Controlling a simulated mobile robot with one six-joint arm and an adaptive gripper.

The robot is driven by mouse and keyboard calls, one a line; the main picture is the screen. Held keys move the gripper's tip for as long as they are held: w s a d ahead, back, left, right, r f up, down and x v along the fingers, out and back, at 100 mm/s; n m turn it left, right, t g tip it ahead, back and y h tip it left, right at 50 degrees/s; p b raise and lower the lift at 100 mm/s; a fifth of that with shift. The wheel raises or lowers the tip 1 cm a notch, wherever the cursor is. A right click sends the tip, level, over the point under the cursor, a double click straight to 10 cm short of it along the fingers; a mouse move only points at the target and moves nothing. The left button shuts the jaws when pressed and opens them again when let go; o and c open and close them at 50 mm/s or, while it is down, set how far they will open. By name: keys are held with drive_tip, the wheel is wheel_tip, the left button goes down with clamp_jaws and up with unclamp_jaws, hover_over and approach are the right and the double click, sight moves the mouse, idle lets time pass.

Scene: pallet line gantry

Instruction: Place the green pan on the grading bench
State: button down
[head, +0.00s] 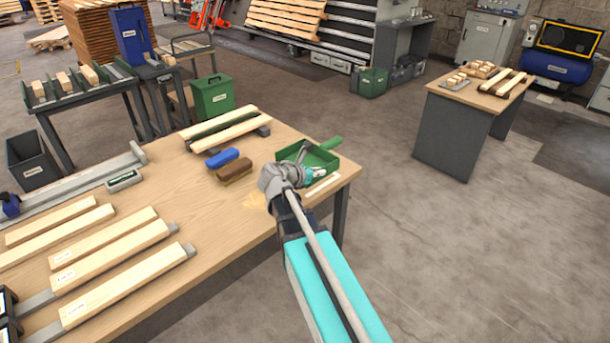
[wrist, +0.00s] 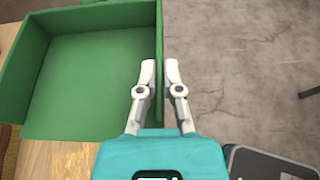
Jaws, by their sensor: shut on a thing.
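The green pan (head: 322,158), a shallow open tray with a green handle, is at the right corner of the near wooden bench (head: 225,205). I cannot tell whether it rests on the top or hangs just above it. My gripper (head: 318,172) is shut on the pan's side wall. In the wrist view the gripper (wrist: 159,78) has one finger on each side of the wall, and the pan (wrist: 95,80) looks empty. Another wooden-topped bench (head: 468,97) stands apart at the right back; no label shows which is the grading bench.
A brown brush (head: 235,170), a blue brush (head: 222,158) and a thin wood strip (head: 323,185) lie near the pan. Boards cover the near bench's left. The far bench holds wood blocks (head: 476,70) and slats (head: 503,82); its front left top is bare. Open floor separates the benches.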

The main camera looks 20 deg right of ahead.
sight(315, 166)
drive_tip(key=shift+s+a, duration=0.5)
drive_tip(key=shift+s, duration=0.05)
drive_tip(key=shift+w, duration=0.15)
drive_tip(key=w+d+f+b, duration=0.1)
drive_tip(key=w, duration=0.2)
drive_tip(key=w+d+f+b, duration=0.1)
drive_tip(key=w+f+b, duration=0.1)
drive_tip(key=w+d+f+b, duration=0.1)
drive_tip(key=w, duration=0.2)
drive_tip(key=shift+w+d+f+b, duration=0.3)
drive_tip(key=shift+w+d+b, duration=0.05)
drive_tip(key=shift+d, duration=0.05)
drive_tip(key=w+f+b, duration=0.1)
drive_tip(key=w+d+f+b, duration=0.1)
drive_tip(key=f+b, duration=0.1)
drive_tip(key=shift+w+f, duration=0.1)
drive_tip(key=shift+f, duration=0.05)
drive_tip(key=shift+w+d+f+b, duration=0.25)
drive_tip(key=shift+w+f+b, duration=0.25)
drive_tip(key=shift+b, duration=0.15)
